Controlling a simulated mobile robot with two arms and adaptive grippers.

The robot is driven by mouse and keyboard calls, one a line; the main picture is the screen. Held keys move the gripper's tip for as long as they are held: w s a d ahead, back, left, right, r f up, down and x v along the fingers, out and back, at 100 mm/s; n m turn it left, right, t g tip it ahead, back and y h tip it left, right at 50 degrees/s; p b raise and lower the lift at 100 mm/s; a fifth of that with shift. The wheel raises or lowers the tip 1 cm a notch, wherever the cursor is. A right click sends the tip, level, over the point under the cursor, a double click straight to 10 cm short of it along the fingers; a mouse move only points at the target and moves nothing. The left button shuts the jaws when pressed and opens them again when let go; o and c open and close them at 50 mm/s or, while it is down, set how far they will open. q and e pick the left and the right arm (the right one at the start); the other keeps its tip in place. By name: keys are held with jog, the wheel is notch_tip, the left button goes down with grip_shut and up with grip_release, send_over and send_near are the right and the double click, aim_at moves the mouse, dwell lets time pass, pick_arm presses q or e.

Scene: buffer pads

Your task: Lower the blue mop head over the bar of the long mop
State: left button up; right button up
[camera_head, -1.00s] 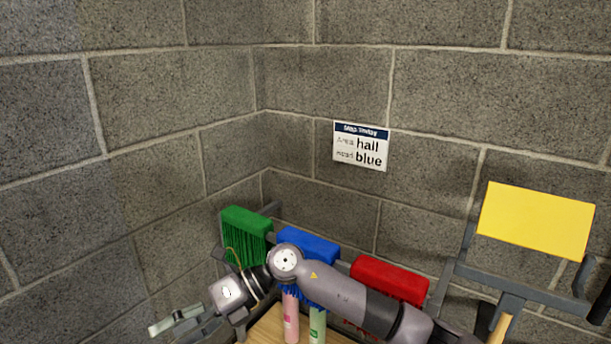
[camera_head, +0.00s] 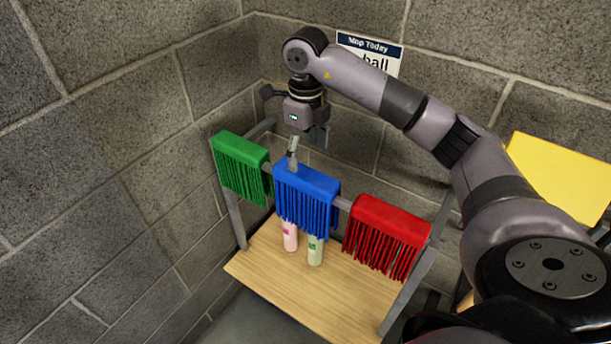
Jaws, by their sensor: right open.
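The blue mop head (camera_head: 308,187) hangs over a grey rail between a green and a red one, its strands hanging down. My right gripper (camera_head: 305,150) is open just above it, pointing down. One finger is close to the top of the blue head; I cannot tell whether it touches. The long mop's bar cannot be made out; my right arm covers much of the right side. A sliver of wooden handle (camera_head: 464,298) shows beside the arm. My left gripper is not in view.
A green mop head (camera_head: 241,160) and a red mop head (camera_head: 390,222) hang on the same rail. Two bottles, pink (camera_head: 290,236) and pale green (camera_head: 315,250), stand on the wooden shelf (camera_head: 300,290) below. A yellow panel (camera_head: 560,175) is at the right. Block walls and a sign (camera_head: 375,55) stand behind.

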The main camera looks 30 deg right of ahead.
aim_at(306, 173)
jog(key=f+p, duration=0.1)
jog(key=f, duration=0.6)
jog(key=f+p, duration=0.1)
jog(key=f, duration=0.6)
jog(key=shift+w+d+f+p, duration=0.1)
jog(key=shift+w+f+p, duration=0.1)
jog(key=shift+p, duration=0.2)
jog(key=shift+r, duration=0.1)
jog(key=c, duration=1.2)
jog(key=shift+c, duration=0.7)
jog(key=shift+r+p, duration=1.9)
jog(key=shift+r, duration=1.1)
jog(key=shift+r+p, duration=3.8)
jog(key=shift+r, duration=2.75)
